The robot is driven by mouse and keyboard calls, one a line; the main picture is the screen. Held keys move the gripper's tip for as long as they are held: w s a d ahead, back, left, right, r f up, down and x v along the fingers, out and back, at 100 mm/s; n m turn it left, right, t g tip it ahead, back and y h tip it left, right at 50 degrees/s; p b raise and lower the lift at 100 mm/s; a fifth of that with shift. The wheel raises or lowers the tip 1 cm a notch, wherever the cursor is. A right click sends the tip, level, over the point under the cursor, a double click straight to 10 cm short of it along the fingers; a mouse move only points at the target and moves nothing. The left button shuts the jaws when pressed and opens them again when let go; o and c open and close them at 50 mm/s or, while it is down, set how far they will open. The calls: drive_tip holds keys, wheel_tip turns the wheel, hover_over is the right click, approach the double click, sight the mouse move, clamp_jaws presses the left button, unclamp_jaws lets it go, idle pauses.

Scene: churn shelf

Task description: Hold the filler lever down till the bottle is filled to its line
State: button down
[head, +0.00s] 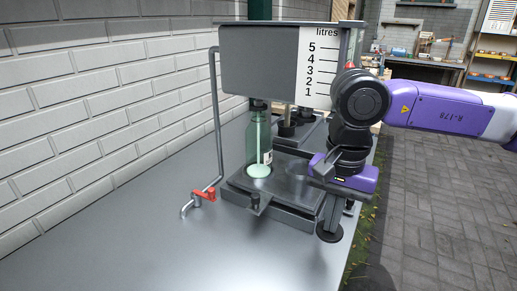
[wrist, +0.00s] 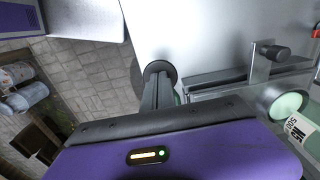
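The green glass bottle (head: 258,142) stands upright on the filler's dark tray, under the grey tank (head: 262,62). Pale liquid shows at its bottom; the fill line is too small to make out. In the wrist view the bottle (wrist: 285,105) shows at the right edge with its white label. What looks like the lever (head: 256,200) sticks out from the tray's front edge; its dark round handle (wrist: 275,52) shows in the wrist view. My gripper (head: 328,225) is right of it, apart from it, at the filler's right end. Its fingers (wrist: 158,75) look closed together and empty.
A bent pipe with a red-handled tap (head: 204,194) stands left of the filler. The metal bench (head: 150,235) is clear in front and to the left. A brick wall (head: 90,90) runs behind. Shelves and another bench stand at the far right.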

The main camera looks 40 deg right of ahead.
drive_tip(key=shift+f, duration=0.15)
drive_tip(key=shift+f+b, duration=0.75)
drive_tip(key=shift+b, duration=0.35)
drive_tip(key=shift+f+b, duration=0.45)
drive_tip(key=shift+b, duration=0.15)
drive_tip(key=shift+d+f+b, duration=0.15)
drive_tip(key=shift+f+b, duration=0.05)
drive_tip(key=shift+b, duration=0.15)
idle(5.8)
